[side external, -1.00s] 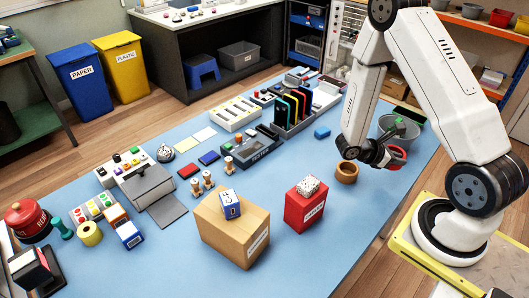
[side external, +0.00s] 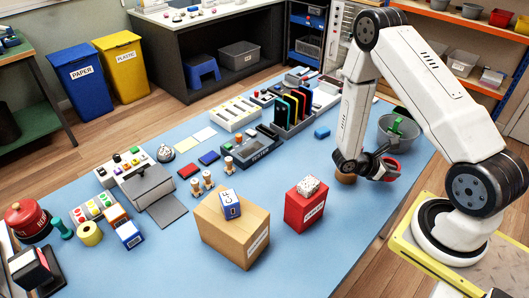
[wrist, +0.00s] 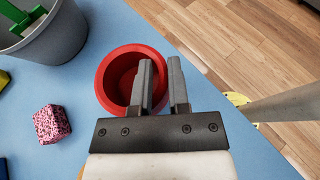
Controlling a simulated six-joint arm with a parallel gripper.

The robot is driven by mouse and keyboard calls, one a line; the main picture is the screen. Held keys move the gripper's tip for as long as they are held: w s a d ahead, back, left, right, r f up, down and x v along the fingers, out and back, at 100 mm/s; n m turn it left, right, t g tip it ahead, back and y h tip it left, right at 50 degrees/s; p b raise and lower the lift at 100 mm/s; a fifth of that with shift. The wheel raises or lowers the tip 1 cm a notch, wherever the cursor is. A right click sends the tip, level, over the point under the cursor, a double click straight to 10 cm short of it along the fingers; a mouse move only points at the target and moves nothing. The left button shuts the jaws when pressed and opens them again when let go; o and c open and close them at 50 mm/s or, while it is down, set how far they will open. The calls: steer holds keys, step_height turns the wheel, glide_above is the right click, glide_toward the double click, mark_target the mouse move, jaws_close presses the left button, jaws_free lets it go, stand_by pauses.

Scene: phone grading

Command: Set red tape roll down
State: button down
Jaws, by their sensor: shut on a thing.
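The red tape roll (wrist: 110,78) is an open ring below my gripper (wrist: 160,62) in the wrist view. One finger reaches into the ring and the other is outside, so the jaws are shut on its wall. In the side view, the red roll (side external: 392,168) shows at the right of my gripper (side external: 377,172), partly covered by it. It is low by the blue table's right side; I cannot tell whether it touches the surface.
A grey bucket (side external: 390,139) with a green item stands just behind the roll. A brown ring (side external: 346,179) sits left of my gripper, partly hidden. A pink speckled cube (wrist: 52,124) lies near the bucket. The table edge is close on the right.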

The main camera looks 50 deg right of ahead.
mark_target(388, 179)
steer(key=shift+f, duration=0.1)
steer(key=shift+f, duration=1.7)
steer(key=shift+f, duration=0.1)
steer(key=c, duration=0.6)
jaws_free()
steer(key=shift+v, duration=3.8)
